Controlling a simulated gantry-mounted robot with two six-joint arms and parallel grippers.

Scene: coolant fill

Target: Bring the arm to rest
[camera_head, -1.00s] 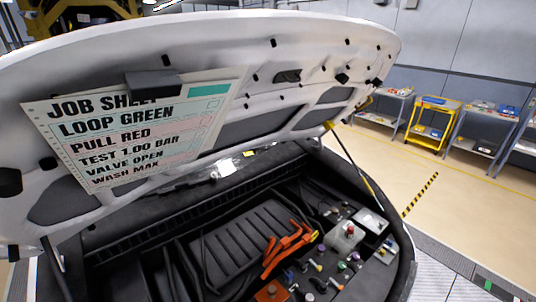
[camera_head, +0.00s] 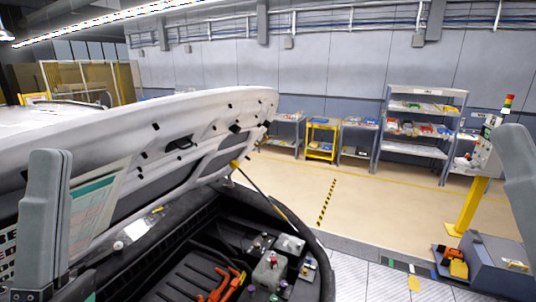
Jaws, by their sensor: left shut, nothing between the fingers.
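My left gripper (camera_head: 50,170) stands upright at the left edge of the head view, grey and close to the camera. It is shut and empty, in front of the raised hood and apart from the engine bay. A grey part of my right arm (camera_head: 518,170) shows at the right edge, cut off by the frame; its fingers cannot be made out. The job sheet (camera_head: 92,212) on the hood's underside is partly hidden behind the left gripper.
The white hood (camera_head: 215,105) is propped open over the engine bay. Orange cables (camera_head: 222,288) and a grey box with a red cap (camera_head: 270,270) sit inside. Shelves (camera_head: 420,125) and a yellow cart (camera_head: 321,140) line the wall. A yellow post (camera_head: 470,205) stands right. The floor between is clear.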

